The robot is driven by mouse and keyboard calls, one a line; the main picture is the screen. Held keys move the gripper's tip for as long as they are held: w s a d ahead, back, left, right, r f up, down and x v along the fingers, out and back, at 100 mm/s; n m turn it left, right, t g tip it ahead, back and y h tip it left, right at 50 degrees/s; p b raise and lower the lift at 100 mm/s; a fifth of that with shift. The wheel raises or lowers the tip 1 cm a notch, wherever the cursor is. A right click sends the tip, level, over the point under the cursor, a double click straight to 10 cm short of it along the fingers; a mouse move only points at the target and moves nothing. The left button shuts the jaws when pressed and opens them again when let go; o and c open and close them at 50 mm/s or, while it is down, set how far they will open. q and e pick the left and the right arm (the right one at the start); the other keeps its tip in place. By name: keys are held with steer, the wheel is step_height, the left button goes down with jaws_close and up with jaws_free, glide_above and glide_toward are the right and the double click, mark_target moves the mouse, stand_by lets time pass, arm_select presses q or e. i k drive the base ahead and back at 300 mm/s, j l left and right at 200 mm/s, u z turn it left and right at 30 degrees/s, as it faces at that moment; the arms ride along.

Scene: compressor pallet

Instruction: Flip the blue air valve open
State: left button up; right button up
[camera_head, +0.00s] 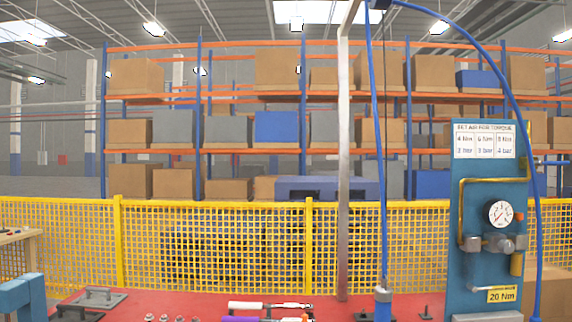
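A blue panel (468,210) stands upright at the right. It carries a round white gauge (500,214), grey fittings (493,244) below the gauge and a yellow pipe (461,205). A blue hose (530,120) arches over from the top middle and runs down the panel's right side. Neither of my grippers is in view.
A red work surface (345,314) spans the bottom, with a grey handled fixture (97,298), white and purple cylindrical items (268,305) and several small parts. A blue-ended tool (383,297) hangs beside a metal post (343,170). A yellow mesh fence (210,245) stands behind.

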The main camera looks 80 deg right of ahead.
mark_target(537, 163)
steer(key=z, duration=4.05)
steer(key=i+l+z, duration=0.2)
steer(key=i, duration=0.25)
steer(key=i+l+z, duration=0.15)
steer(key=i+l, duration=0.2)
steer(key=i+l+z, duration=0.2)
steer(key=i, duration=0.35)
steer(key=i+l+z, duration=0.2)
steer(key=i, duration=0.25)
steer(key=i+j, duration=0.1)
steer(key=j, duration=0.25)
